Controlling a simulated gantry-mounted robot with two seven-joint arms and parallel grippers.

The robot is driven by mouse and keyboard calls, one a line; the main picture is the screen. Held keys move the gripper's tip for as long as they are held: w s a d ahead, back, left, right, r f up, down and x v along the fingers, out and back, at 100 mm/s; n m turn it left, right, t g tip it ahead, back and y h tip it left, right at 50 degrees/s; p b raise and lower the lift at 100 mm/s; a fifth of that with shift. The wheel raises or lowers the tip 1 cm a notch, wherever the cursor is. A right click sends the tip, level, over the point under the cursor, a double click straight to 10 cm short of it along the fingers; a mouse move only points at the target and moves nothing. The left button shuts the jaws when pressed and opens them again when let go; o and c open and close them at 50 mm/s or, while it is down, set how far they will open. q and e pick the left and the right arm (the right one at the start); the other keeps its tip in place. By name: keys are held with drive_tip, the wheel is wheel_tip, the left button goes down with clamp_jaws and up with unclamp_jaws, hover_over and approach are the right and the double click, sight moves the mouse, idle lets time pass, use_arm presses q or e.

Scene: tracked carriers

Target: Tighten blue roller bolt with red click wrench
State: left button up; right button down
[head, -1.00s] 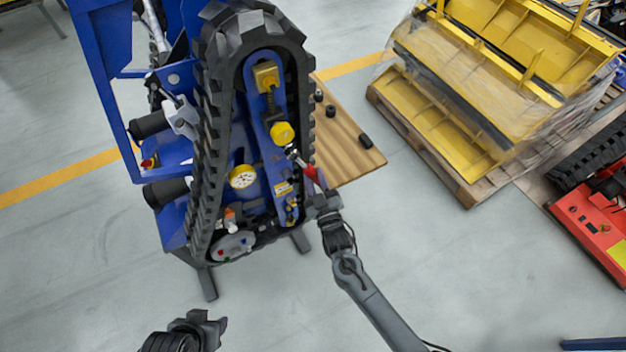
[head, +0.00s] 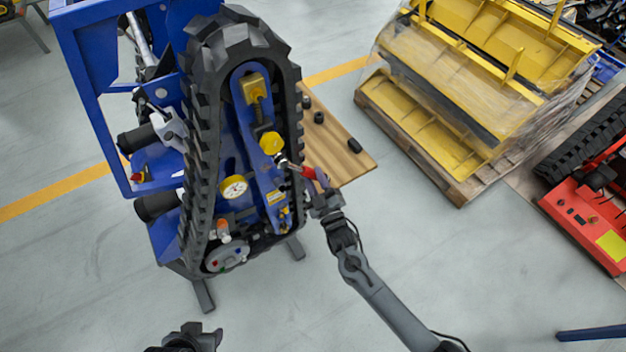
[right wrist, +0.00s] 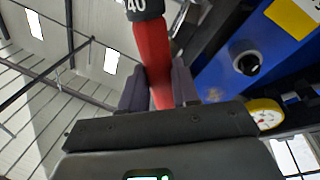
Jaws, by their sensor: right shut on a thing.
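The red click wrench (head: 310,172) is in my right gripper (head: 322,192), which is shut on its red handle. In the right wrist view the red handle (right wrist: 152,60) stands between the two fingers of the gripper (right wrist: 158,88), below a black collar marked 40. In the head view the wrench's metal head (head: 281,159) lies at the blue side frame (head: 264,180) of the tracked carrier, just below a yellow round cap (head: 271,143). The bolt under the wrench head is hidden, so I cannot tell how it is seated. My left gripper (head: 207,336) is low in view, its fingers unclear.
The black track (head: 198,130) surrounds the blue frame, which carries a dial gauge (head: 234,187). A wooden board (head: 342,142) with several black cylinders lies behind the wrench. A pallet of yellow parts (head: 455,187) stands right. The floor below it is clear.

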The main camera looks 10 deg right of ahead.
drive_tip(key=shift+w+d+r+n+y+p, duration=0.2)
drive_tip(key=shift+d+r+n+p, duration=0.05)
drive_tip(key=shift+d+r+n, duration=0.25)
drive_tip(key=shift+w+d+r+n+y+p, duration=0.2)
drive_tip(key=shift+d+r+n, duration=0.2)
drive_tip(key=shift+n, duration=0.2)
drive_tip(key=shift+a+f, duration=0.1)
drive_tip(key=shift+a, duration=0.05)
drive_tip(key=shift+s+a+f+m, duration=0.2)
drive_tip(key=shift+a+f+m, duration=0.25)
drive_tip(key=shift+m, duration=0.25)
